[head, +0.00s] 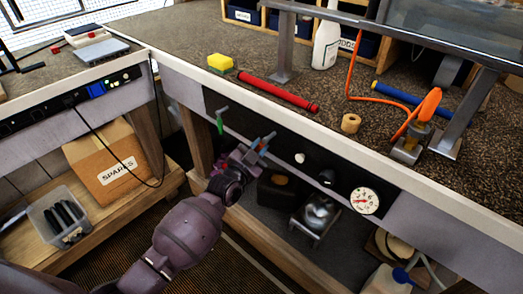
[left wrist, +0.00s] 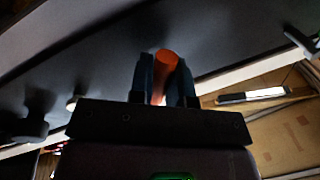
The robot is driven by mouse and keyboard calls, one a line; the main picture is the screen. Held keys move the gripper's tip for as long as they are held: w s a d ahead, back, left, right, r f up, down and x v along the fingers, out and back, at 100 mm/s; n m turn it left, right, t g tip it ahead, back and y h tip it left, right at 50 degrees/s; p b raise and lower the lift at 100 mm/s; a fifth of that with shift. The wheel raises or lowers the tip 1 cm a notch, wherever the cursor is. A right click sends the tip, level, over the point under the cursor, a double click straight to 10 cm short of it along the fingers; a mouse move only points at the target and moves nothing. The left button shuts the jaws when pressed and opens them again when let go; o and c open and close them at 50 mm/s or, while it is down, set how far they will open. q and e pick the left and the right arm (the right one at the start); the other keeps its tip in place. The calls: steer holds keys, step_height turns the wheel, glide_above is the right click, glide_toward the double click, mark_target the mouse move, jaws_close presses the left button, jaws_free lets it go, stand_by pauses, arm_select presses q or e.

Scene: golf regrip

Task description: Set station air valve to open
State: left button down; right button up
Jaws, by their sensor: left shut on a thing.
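A dark control panel (head: 282,152) runs along the bench front under the worktop. My left gripper (head: 261,145) is at this panel, between a green lever (head: 220,120) and a white knob (head: 299,158). In the left wrist view its two blue fingers are shut on an orange-red handle (left wrist: 166,62), whose rounded end shows between them. I cannot read a label that says which control is the station air valve. The gripper hides the handle's base. My right gripper is not in view.
Right of my gripper the panel carries a black knob (head: 327,177) and a round pressure gauge (head: 365,201). The bench edge overhangs the panel. A lower shelf holds a metal item (head: 318,213). A cardboard box (head: 107,167) stands at the left.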

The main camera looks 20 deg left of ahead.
mark_target(261, 123)
arm_select(q)
steer(key=m, duration=0.1)
steer(key=a+r+m, duration=0.1)
steer(key=m, duration=0.1)
steer(key=shift+w+h+p, duration=0.2)
steer(key=shift+h+p, duration=0.1)
steer(key=shift+p, duration=0.05)
steer(key=m, duration=0.2)
steer(key=a+r+m+h, duration=0.1)
steer(key=m, duration=0.1)
steer(key=shift+w+r+p, duration=0.15)
steer(key=shift+w+p, duration=0.05)
steer(key=shift+p, duration=0.15)
steer(key=m, duration=0.1)
steer(key=r+m+h, duration=0.1)
steer(key=m, duration=0.1)
steer(key=shift+a, duration=0.1)
steer(key=shift+r+m+h+p, duration=0.15)
steer(key=shift+r+m+p, duration=0.1)
steer(key=shift+m, duration=0.55)
steer(key=shift+r+m+h+p, duration=0.1)
steer(key=shift+r+m+h, duration=0.1)
steer(key=shift+m, duration=0.6)
steer(key=shift+r+m, duration=0.15)
steer(key=shift+m, duration=0.25)
